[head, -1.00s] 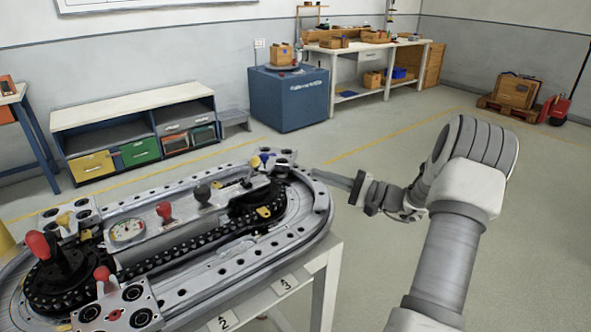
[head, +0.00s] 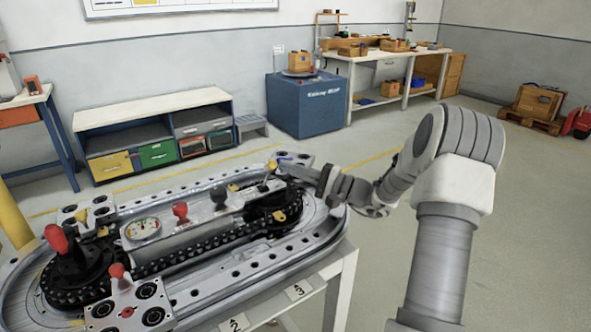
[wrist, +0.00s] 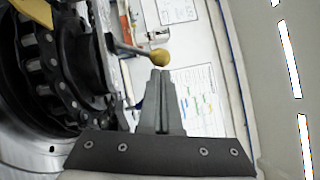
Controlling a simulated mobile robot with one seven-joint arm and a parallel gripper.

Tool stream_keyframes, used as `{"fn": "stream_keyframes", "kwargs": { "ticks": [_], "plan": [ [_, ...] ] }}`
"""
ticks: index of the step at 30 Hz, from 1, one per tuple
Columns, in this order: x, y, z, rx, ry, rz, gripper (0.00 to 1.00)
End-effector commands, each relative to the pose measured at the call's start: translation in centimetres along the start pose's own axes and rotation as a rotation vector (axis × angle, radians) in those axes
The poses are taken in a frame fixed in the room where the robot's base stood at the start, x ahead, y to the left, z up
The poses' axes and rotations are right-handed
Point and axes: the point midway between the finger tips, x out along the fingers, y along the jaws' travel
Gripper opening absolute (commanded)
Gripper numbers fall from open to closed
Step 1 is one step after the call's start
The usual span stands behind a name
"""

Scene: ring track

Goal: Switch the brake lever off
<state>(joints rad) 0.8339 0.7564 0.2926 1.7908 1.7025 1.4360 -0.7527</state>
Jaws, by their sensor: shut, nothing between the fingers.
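The ring track (head: 330,222) lies on a table, and several levers stand on it. A lever with a yellow ball knob (head: 272,165) stands at its far right end. The yellow knob also shows in the wrist view (wrist: 160,58), on a thin metal stem. My gripper (head: 284,168) is shut and empty, its tips close beside this knob. In the wrist view the fingertips (wrist: 160,74) sit just below the knob; whether they touch it I cannot tell. No readable label shows which lever is the brake.
Red-knobbed levers (head: 181,210) and a dark-knobbed lever (head: 219,196) stand along the track's middle, beside a round gauge (head: 142,229). A black chain wheel (wrist: 65,75) is close left of my fingers. Open floor lies to the right.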

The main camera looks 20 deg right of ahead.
Motion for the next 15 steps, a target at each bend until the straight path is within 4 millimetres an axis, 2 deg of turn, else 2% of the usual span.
{"fn": "stream_keyframes", "kwargs": {
  "ticks": [15],
  "plan": [
    [0.17,-0.26,0.29,-0.045,-0.001,0.029,0.00]
  ]
}}
